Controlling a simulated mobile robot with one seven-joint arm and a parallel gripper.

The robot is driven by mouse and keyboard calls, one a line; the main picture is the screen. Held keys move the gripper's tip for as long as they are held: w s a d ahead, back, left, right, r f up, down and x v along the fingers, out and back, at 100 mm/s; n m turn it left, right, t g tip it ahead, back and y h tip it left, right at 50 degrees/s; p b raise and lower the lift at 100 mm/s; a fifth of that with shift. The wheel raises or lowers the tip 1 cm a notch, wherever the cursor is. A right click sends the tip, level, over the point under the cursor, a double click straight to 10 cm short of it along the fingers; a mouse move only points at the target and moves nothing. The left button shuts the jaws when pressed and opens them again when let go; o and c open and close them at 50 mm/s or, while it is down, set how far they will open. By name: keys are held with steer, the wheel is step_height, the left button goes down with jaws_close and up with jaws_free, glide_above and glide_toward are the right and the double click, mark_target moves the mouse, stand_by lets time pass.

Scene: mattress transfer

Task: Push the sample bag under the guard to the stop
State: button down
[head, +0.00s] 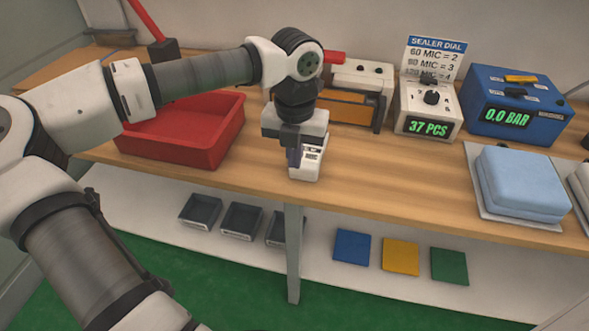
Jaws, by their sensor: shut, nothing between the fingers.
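My gripper (303,168) points down over the front part of the wooden bench, left of centre, with its fingers shut and empty. A small white piece with dark marks shows at its lower end; I cannot tell whether it is all gripper or partly the sample bag behind it. I cannot make out the sample bag for sure. The orange guard (345,108) is on the front of a pale machine (362,78), behind and right of my gripper. My wrist hides the guard's left end. The stop cannot be made out.
A red tray (190,150) stands left of my gripper. Right of the guard are a dial box (428,108) reading 37 PCS, a blue box (515,105) reading 0.0 BAR, and a light blue cushion stack (522,180). The bench front between gripper and cushions is clear.

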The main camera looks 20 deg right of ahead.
steer(key=f, duration=0.3)
steer(key=f+p, duration=0.1)
steer(key=f, duration=0.2)
steer(key=f+p, duration=0.1)
steer(key=f, duration=0.2)
steer(key=shift+d+f, duration=0.25)
steer(key=shift+w+d+r+p, duration=0.1)
steer(key=shift+w+d+p, duration=0.25)
steer(key=shift+w, duration=0.2)
steer(key=shift+w+d+p, duration=0.25)
steer(key=shift+w+d, duration=0.1)
steer(key=shift+w, duration=0.2)
steer(key=shift+w+d, duration=0.3)
steer(key=shift+w, duration=0.25)
